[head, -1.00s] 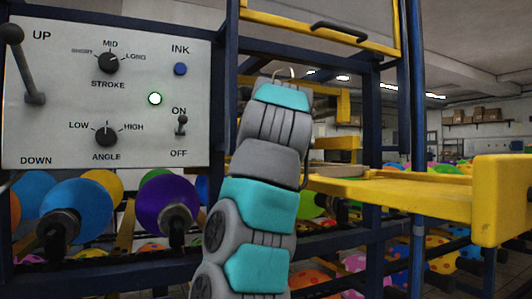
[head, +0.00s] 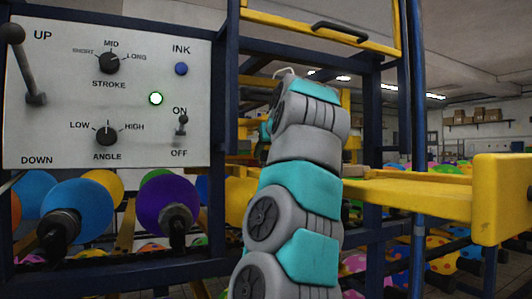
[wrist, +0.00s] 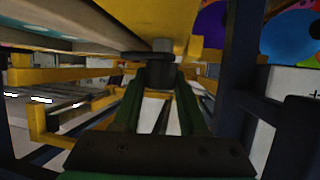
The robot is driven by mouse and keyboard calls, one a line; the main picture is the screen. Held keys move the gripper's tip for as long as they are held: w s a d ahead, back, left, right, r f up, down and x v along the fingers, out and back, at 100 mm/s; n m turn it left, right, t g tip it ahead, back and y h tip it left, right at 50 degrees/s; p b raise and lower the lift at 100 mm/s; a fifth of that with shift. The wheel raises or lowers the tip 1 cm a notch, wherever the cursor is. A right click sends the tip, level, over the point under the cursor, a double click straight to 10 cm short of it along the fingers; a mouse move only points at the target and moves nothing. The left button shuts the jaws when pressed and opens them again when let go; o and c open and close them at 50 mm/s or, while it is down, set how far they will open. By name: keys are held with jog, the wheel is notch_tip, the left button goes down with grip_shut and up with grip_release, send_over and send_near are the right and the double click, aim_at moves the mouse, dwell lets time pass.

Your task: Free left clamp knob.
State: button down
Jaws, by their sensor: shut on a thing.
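In the wrist view my gripper (wrist: 160,88) reaches in under a yellow plate (wrist: 150,18). Its two dark green fingers are shut on a dark clamp knob (wrist: 162,48), which shows as a short round stem just below the plate. The fingers cover the lower part of the knob. In the head view my arm stands right of the control panel, and my gripper and the knob are hidden behind it.
The white control panel (head: 60,125) with lever and dials is at left, its light lit. Balloons on nozzles (head: 168,203) sit below it. A yellow table (head: 410,195) is at right. A dark blue post (wrist: 238,80) stands close beside my gripper.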

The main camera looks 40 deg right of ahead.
jog(key=shift+s+d+r+n+y+p, duration=0.1)
jog(key=shift+d+n+y+p, duration=0.05)
jog(key=shift+n+y+p, duration=0.2)
jog(key=shift+n+t+y, duration=0.35)
jog(key=shift+t, duration=0.05)
jog(key=shift+c, duration=2.2)
grip_release()
jog(key=shift+v, duration=3.85)
